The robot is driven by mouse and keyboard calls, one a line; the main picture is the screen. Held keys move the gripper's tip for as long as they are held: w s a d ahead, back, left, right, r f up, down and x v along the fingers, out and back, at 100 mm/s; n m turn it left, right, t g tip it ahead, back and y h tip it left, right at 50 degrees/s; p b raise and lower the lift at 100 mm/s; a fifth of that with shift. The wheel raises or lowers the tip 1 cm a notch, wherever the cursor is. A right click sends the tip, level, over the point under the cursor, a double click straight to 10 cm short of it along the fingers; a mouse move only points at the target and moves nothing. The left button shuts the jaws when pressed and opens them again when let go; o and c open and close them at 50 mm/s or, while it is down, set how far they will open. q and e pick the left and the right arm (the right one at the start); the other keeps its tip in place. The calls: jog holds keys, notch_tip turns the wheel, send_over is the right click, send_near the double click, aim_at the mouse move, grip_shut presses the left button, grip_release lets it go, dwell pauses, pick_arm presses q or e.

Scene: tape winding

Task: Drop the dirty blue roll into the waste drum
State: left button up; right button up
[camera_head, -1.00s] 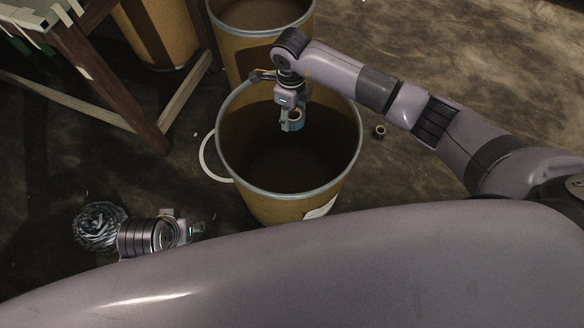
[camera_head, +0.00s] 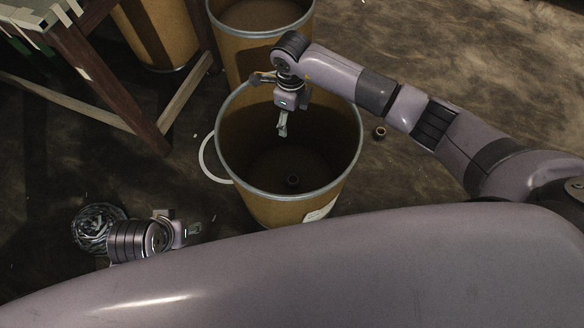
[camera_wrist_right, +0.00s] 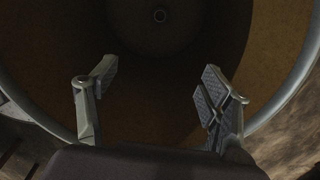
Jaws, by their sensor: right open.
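The waste drum (camera_head: 233,158) is a tan open drum with a grey metal rim, standing in the middle of the head view. My right gripper (camera_head: 282,130) hangs over the drum's mouth, open and empty. In the right wrist view its two fingers (camera_wrist_right: 160,88) stand wide apart with nothing between them. My left gripper (camera_head: 197,230) is low at the left; its fingers are too small to judge.
A second tan drum (camera_head: 240,52) stands right behind, and another (camera_head: 158,28) is farther left. A wooden table (camera_head: 92,62) is at the upper left. A small dark roll (camera_head: 379,132) lies on the floor right of the drum. A shiny crumpled bundle (camera_head: 92,228) lies beside my left arm.

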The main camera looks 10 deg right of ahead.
notch_tip(320, 180, up, 12)
dwell(0.6)
jog(key=shift+a, duration=0.1)
dwell(0.4)
